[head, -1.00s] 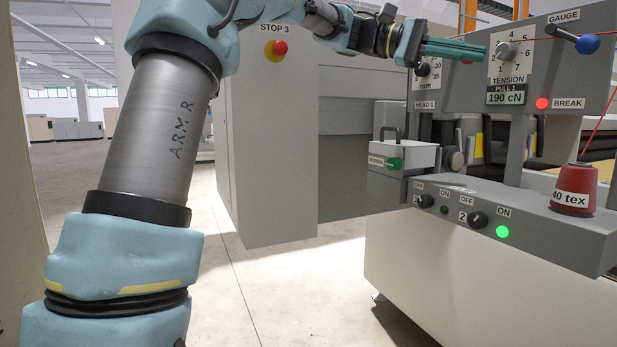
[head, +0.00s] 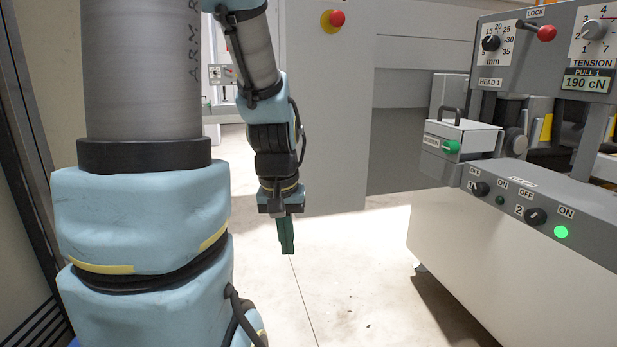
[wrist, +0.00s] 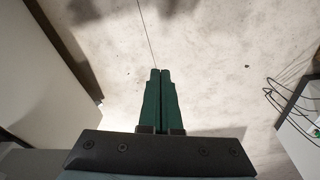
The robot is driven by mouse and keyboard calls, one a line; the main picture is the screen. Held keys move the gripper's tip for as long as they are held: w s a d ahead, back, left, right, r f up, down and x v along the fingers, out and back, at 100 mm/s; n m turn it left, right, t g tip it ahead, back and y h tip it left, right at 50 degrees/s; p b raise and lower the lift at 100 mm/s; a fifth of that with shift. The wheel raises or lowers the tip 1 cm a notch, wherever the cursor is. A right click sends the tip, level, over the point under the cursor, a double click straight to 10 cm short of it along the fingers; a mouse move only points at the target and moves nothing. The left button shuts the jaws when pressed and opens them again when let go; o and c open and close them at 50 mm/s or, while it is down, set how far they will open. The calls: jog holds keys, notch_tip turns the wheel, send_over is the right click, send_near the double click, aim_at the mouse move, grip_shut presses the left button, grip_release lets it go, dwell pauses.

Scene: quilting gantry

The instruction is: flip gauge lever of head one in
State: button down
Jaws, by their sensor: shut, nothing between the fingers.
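The head one panel (head: 495,62) stands at the upper right of the head view, with its HEAD 1 label, a mm dial and a tension dial (head: 594,30). The blue-knobbed gauge lever is outside both current views. A red-knobbed lever (head: 546,33) under the LOCK label is in sight. My gripper (head: 287,250) hangs pointing down over the floor, well left of the panel and apart from everything. In the wrist view its green fingers (wrist: 160,72) are together with nothing between them.
A grey box with a handle and green knob (head: 462,136) sits left of the switch console (head: 590,215). A tall grey cabinet (head: 330,110) with a red stop button (head: 337,18) stands behind my gripper. Cables (wrist: 292,100) lie at the wrist view's right. The floor between is clear.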

jog(key=w+d+r+h+b, duration=0.1)
jog(key=d+r+h+b, duration=0.2)
jog(key=d, duration=0.5)
jog(key=w+d+r+n+h+b, duration=0.1)
jog(key=w+d+r+h, duration=0.1)
jog(key=d+r, duration=0.4)
jog(key=w+d+r+h+b, duration=0.1)
jog(key=d+r+h, duration=0.25)
jog(key=d, duration=0.55)
jog(key=s+d+r+m+g+h+b, duration=0.1)
jog(key=s+d+r+g+h, duration=0.15)
jog(key=d+r, duration=0.45)
jog(key=s+d+r+m+g+h+b, duration=0.1)
jog(key=s+d+r+h, duration=0.25)
jog(key=r, duration=0.75)
jog(key=s+d+r+m+g+h+b, duration=0.1)
jog(key=s+d+r+g+h, duration=0.15)
jog(key=d+r, duration=0.5)
jog(key=s+d+p, duration=0.3)
jog(key=s+d, duration=0.3)
jog(key=d, duration=0.3)
jog(key=shift+d+r+t+p, duration=0.25)
jog(key=shift+t+p, duration=0.15)
